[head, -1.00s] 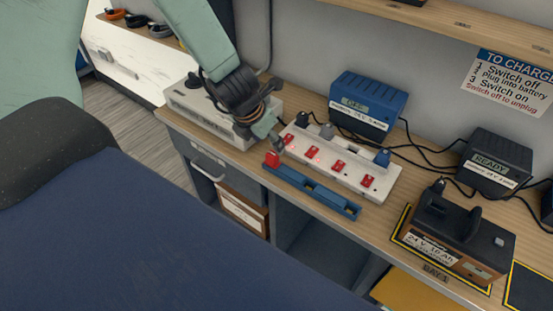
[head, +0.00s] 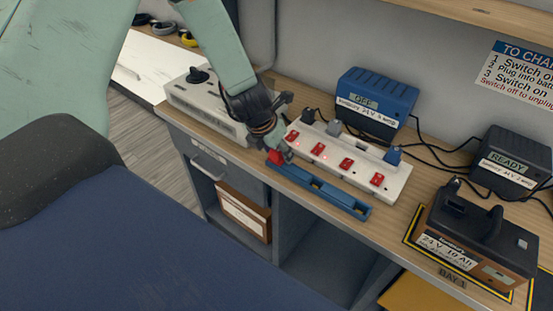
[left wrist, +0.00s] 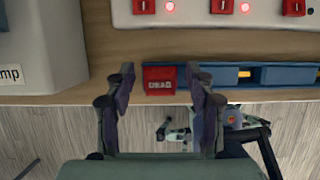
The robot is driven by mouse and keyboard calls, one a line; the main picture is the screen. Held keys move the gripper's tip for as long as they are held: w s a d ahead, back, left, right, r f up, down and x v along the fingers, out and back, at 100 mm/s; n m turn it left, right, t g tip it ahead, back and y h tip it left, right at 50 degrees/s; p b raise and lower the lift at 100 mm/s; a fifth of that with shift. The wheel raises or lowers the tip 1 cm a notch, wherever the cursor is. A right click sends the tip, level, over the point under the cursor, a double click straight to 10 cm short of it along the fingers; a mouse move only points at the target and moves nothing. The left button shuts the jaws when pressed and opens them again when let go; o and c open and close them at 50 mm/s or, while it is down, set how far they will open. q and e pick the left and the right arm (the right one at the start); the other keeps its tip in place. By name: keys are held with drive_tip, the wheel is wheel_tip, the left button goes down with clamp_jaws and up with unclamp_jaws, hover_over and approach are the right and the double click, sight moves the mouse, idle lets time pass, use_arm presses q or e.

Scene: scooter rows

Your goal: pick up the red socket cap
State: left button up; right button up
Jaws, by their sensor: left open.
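The red socket cap (head: 274,157) sits at the left end of a blue rail (head: 322,188) on the bench, in front of the white power strip. In the left wrist view the cap (left wrist: 160,83) is a red block with "DEAD" on its front. My left gripper (head: 280,151) is at the cap and partly covers it in the head view. In the left wrist view its open fingers (left wrist: 161,76) stand one on each side of the cap, with gaps showing. Whether the fingertips reach down around it is unclear. My right gripper is not in view.
The white power strip (head: 345,170) with red switches stands just behind the rail. A grey box (head: 205,112) is to the left. A blue charger (head: 376,97), a black charger (head: 514,160) and a battery (head: 470,240) stand to the right. The bench's front edge is close.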

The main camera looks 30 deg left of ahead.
sight(277, 149)
use_arm(q)
drive_tip(key=shift+d+r, duration=0.15)
drive_tip(key=shift+c, duration=0.4)
drive_tip(key=shift+a, duration=0.2)
drive_tip(key=c, duration=0.4)
drive_tip(key=shift+d, duration=0.15)
drive_tip(key=c, duration=0.7)
clamp_jaws()
wheel_tip(277, 149, up, 10)
drive_tip(key=p, duration=0.8)
drive_tip(key=shift+f, duration=0.25)
drive_tip(key=shift+r, duration=0.2)
drive_tip(key=shift+w, duration=0.1)
